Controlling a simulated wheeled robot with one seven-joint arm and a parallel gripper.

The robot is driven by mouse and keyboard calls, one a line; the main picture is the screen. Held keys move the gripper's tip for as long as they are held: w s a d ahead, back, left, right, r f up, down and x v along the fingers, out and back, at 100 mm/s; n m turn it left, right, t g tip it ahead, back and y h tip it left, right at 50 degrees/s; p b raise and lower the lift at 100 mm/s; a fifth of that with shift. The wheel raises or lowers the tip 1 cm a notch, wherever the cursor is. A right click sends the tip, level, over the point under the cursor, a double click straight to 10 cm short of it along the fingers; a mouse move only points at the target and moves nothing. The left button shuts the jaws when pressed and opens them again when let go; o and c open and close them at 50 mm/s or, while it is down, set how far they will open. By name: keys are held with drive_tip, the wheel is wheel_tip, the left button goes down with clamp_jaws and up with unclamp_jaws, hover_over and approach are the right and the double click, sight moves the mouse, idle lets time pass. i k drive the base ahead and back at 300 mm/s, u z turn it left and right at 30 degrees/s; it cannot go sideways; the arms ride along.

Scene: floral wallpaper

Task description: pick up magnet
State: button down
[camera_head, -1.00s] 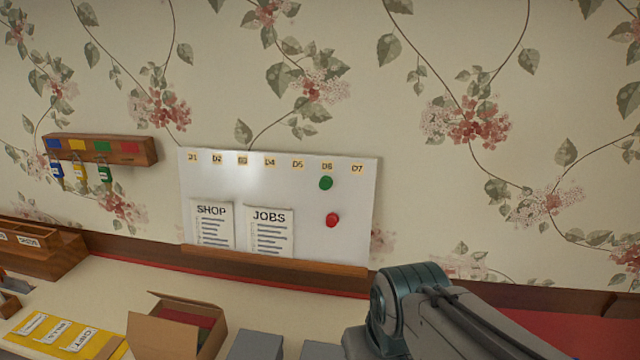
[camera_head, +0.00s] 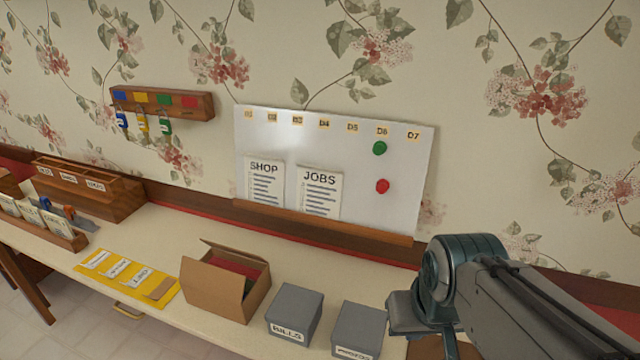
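A green round magnet (camera_head: 379,148) sits on the white board (camera_head: 225,0) under the D6 label. A red round magnet (camera_head: 382,186) sits below it on the same board. My arm reaches in from the lower right, in front of the desk and to the right of the grey boxes. Its gripper end is not clearly visible, so its fingers cannot be made out. Both magnets are apart from my arm.
SHOP (camera_head: 264,183) and JOBS (camera_head: 319,192) sheets are on the board. An open cardboard box (camera_head: 215,290), two grey boxes (camera_head: 292,312) and a yellow mat (camera_head: 150,296) stand on the desk (camera_head: 175,232). A key rack (camera_head: 190,105) hangs at the left.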

sight(379, 148)
drive_tip(key=u, duration=2.25)
drive_tip(key=i, duration=1.5)
drive_tip(key=z, duration=3.5)
